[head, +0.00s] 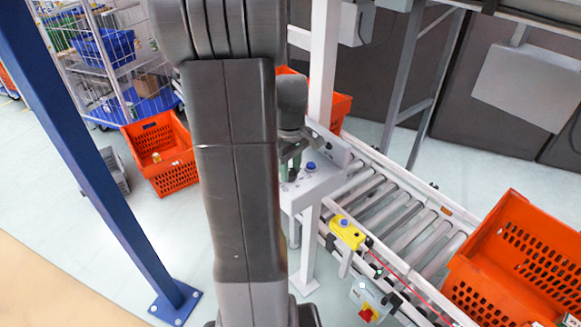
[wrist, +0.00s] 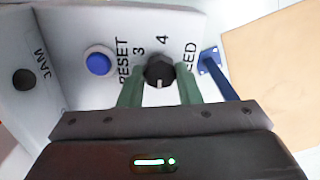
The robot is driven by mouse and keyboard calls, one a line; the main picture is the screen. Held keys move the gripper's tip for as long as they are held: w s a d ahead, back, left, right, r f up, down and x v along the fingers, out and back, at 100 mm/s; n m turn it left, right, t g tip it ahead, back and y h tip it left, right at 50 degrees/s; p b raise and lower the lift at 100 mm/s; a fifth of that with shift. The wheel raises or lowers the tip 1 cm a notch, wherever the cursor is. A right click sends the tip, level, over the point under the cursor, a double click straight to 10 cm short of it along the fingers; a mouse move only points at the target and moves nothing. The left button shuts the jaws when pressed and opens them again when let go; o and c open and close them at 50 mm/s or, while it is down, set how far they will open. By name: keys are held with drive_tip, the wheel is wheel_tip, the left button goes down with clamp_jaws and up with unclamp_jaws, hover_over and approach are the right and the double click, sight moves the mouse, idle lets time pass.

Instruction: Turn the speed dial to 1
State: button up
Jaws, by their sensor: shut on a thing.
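The speed dial (wrist: 159,73) is a black knob on a light grey panel (wrist: 115,30). In the wrist view its white pointer mark is toward the lower side of the picture. The numerals 3 and 4 show above it; the other numerals are hidden. Part of the word SPEED shows at its right. My gripper (wrist: 160,80) has its two green fingers on either side of the dial and is shut on it. In the head view my gripper (head: 290,160) is at the panel (head: 318,185), and my arm hides much of that area; the dial cannot be made out there.
A blue RESET button (wrist: 98,62) sits left of the dial, with a dark JAM button (wrist: 24,79) farther left. A roller conveyor (head: 400,220) runs right of the panel, with a yellow box (head: 346,232) and an orange tote (head: 520,265). A blue post (head: 90,160) stands left.

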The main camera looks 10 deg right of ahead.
sight(290, 171)
idle(0.4)
drive_tip(key=o, duration=1)
drive_tip(key=shift+c, duration=0.2)
wheel_tip(290, 171, up, 14)
drive_tip(key=shift+f, duration=0.15)
wheel_tip(290, 171, down, 14)
drive_tip(key=shift+r, duration=0.1)
idle(0.3)
